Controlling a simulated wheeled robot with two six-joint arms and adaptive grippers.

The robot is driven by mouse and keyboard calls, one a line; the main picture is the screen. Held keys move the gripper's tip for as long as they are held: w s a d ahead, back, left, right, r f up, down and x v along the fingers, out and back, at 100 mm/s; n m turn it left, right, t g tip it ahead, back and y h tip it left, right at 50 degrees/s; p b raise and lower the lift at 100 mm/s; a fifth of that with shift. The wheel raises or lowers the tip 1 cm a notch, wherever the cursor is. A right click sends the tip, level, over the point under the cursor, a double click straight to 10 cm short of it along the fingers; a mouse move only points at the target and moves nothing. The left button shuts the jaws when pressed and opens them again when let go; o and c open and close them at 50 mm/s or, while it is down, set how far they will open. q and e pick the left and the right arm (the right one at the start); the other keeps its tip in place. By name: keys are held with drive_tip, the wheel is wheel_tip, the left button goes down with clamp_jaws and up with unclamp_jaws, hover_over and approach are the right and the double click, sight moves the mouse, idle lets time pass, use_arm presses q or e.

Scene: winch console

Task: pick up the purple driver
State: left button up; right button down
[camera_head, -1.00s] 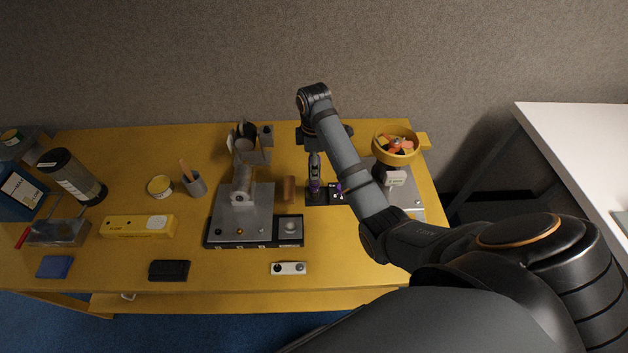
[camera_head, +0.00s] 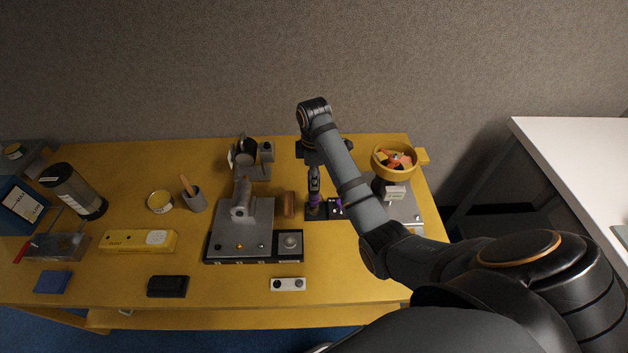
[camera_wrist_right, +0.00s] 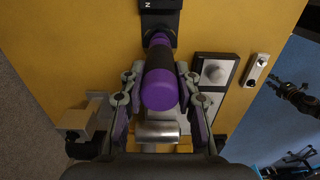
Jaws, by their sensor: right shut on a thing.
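The purple driver (camera_wrist_right: 160,92) has a purple end, a dark grip band and purple below. It also shows as a small purple patch in the head view (camera_head: 314,200). My right gripper (camera_wrist_right: 161,100) is shut on it, a finger on each side. In the head view my right gripper (camera_head: 314,182) is over the dark holder (camera_head: 315,214). The driver's far end lines up with the holder in the wrist view; I cannot tell whether it is still inside. A dark jointed part at the wrist view's right edge looks like my left gripper (camera_wrist_right: 296,95), too small to read.
The grey winch console (camera_head: 240,228) stands left of the holder, with a brown block (camera_head: 289,203) between them. A yellow bowl (camera_head: 394,160) on a stand is close on the right. A small white control box (camera_head: 288,284) lies near the table's front edge.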

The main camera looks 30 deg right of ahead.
wheel_tip(320, 180, up, 10)
drive_tip(key=p, duration=0.8)
drive_tip(key=shift+f, duration=0.3)
drive_tip(key=c, duration=1.6)
unclamp_jaws()
drive_tip(key=shift+c, duration=0.2)
clamp_jaws()
wheel_tip(320, 180, up, 3)
drive_tip(key=p, duration=0.3)
drive_tip(key=shift+f, duration=0.2)
